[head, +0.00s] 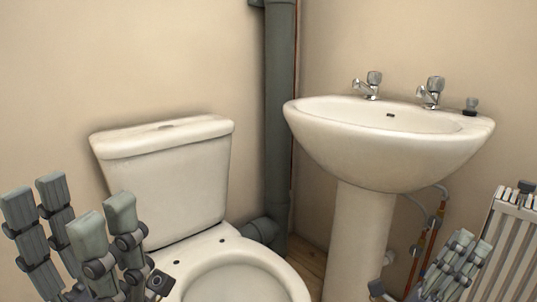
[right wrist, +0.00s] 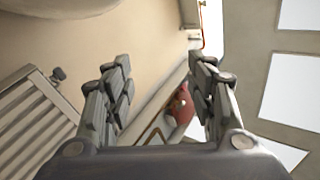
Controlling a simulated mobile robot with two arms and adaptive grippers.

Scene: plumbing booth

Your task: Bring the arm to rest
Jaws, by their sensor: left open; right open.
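My left gripper (head: 88,238) is open and empty at the lower left in the head view, in front of the toilet. My right gripper shows partly at the lower right of the head view, below the basin and left of the radiator. In the right wrist view my right gripper (right wrist: 158,90) is open, with its fingers well apart and nothing held between them. A red object (right wrist: 181,104) shows in the background between those fingers, partly hidden by the right finger; I cannot tell what it is.
A toilet (head: 170,180) stands at the left. A pedestal basin (head: 390,145) with two taps and a small dark plug-like item (head: 471,106) on its rim stands at the right. A grey pipe (head: 279,120) runs up the corner. A radiator (head: 512,245) stands at the right edge.

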